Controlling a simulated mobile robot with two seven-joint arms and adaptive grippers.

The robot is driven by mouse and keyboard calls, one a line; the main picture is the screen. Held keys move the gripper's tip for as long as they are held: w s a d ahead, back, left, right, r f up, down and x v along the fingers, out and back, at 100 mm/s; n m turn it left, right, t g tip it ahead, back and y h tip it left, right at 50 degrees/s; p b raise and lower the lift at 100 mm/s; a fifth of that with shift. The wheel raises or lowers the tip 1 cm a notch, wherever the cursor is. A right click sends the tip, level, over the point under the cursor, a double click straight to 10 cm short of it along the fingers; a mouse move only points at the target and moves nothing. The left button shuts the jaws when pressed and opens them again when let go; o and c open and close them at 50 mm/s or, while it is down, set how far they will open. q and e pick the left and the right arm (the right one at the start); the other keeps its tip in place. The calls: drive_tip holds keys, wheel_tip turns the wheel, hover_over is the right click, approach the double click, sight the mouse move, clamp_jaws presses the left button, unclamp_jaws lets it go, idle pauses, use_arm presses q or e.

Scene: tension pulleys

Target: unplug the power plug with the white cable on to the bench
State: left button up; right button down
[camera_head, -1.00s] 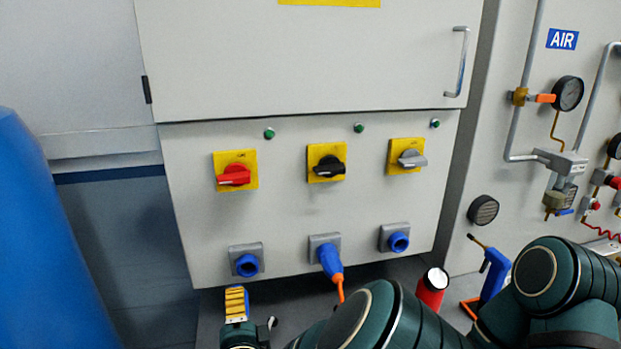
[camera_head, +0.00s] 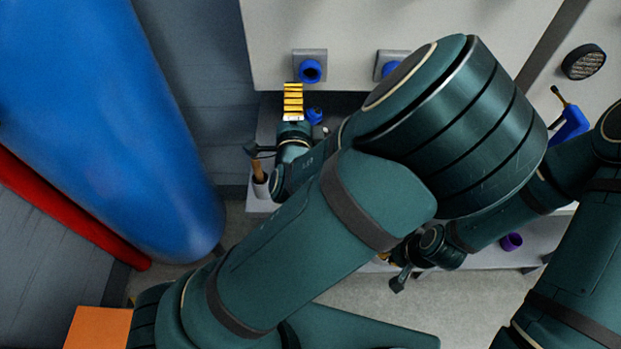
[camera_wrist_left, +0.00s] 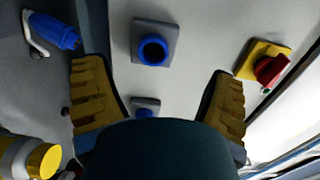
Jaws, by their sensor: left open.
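A blue plug with a short length of white cable (camera_wrist_left: 52,31) lies on the grey bench at the upper left of the left wrist view. A blue piece that looks like this plug (camera_head: 315,116) shows just right of my left gripper in the head view. My left gripper (camera_head: 293,88) is open and empty, its yellow fingers pointing at the panel. In the left wrist view, the left socket (camera_wrist_left: 153,48) is empty and lies between the finger directions. My right gripper (camera_head: 402,272) is low in the middle, largely hidden by my arms.
The middle socket (camera_head: 388,62) is partly hidden by my arm. A red switch (camera_wrist_left: 270,68) sits on its yellow plate. A small holder with a brown handle (camera_head: 260,182) stands on the bench. A large blue cylinder (camera_head: 120,120) is at left.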

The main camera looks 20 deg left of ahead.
use_arm(q)
wheel_tip(320, 180, up, 10)
drive_tip(key=shift+f, duration=0.2)
